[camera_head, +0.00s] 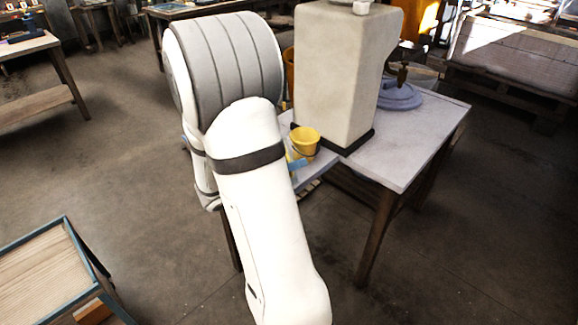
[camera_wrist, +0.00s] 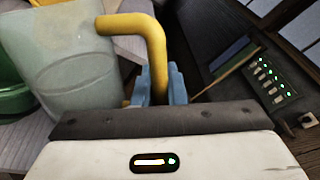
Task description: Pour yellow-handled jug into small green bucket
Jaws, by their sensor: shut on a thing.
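My gripper (camera_wrist: 158,88) has blue fingers and is shut on the yellow handle of the jug. The jug (camera_wrist: 75,65) is pale and translucent and fills the upper left of the wrist view. I cannot tell how far it is tilted or what is in it. The small green bucket (camera_wrist: 12,92) shows at the left edge of the wrist view, partly cut off and partly behind the jug. I cannot tell the gap between them. In the head view my arm hides the jug and the green bucket; a blue fingertip (camera_head: 298,164) shows beside the arm.
A yellow bucket (camera_head: 305,142) stands on the table (camera_head: 405,170) close to my gripper. A tall beige block (camera_head: 335,75) stands behind it, with a bluish round lid (camera_head: 398,96) to the right. A panel with lights (camera_wrist: 270,85) shows in the wrist view.

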